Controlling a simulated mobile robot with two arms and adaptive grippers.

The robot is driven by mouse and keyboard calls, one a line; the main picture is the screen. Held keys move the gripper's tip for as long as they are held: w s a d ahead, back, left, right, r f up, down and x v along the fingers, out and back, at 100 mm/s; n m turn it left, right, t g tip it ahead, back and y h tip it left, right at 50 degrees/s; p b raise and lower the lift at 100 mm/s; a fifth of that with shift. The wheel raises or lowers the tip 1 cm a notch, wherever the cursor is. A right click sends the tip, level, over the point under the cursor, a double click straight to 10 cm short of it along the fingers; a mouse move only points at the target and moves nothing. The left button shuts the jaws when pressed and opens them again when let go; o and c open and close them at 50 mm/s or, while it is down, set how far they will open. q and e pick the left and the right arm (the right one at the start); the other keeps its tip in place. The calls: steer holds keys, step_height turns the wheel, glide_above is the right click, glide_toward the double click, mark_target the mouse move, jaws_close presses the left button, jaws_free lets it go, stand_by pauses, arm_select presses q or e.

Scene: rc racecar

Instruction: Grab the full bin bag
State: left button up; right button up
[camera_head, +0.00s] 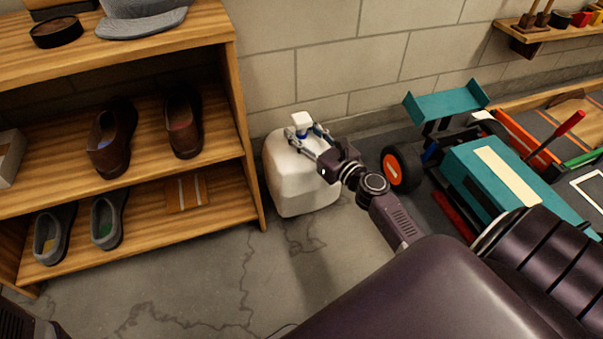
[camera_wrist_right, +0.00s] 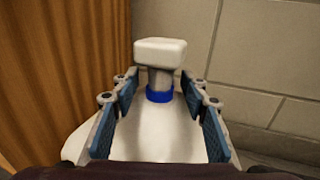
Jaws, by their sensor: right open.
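The full bin bag (camera_head: 300,180) is a white, rounded bag standing on the floor between the shelf and the racecar. Its neck has a blue tie (camera_wrist_right: 159,95) with a white, block-like top (camera_wrist_right: 160,52) above it. My right gripper (camera_head: 304,134) is at the bag's top. In the right wrist view its open fingers (camera_wrist_right: 160,98) stand on either side of the neck, with gaps visible on both sides. My left gripper is not in view.
A wooden shelf (camera_head: 245,140) with shoes and a cap stands close on the left. A teal racecar (camera_head: 475,165) with an orange-rimmed wheel is on the right. A block wall (camera_head: 350,55) is behind the bag. The cracked floor (camera_head: 200,275) in front is clear.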

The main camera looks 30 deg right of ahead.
steer(key=shift+c, duration=0.5)
jaws_close()
steer(key=shift+r, duration=0.2)
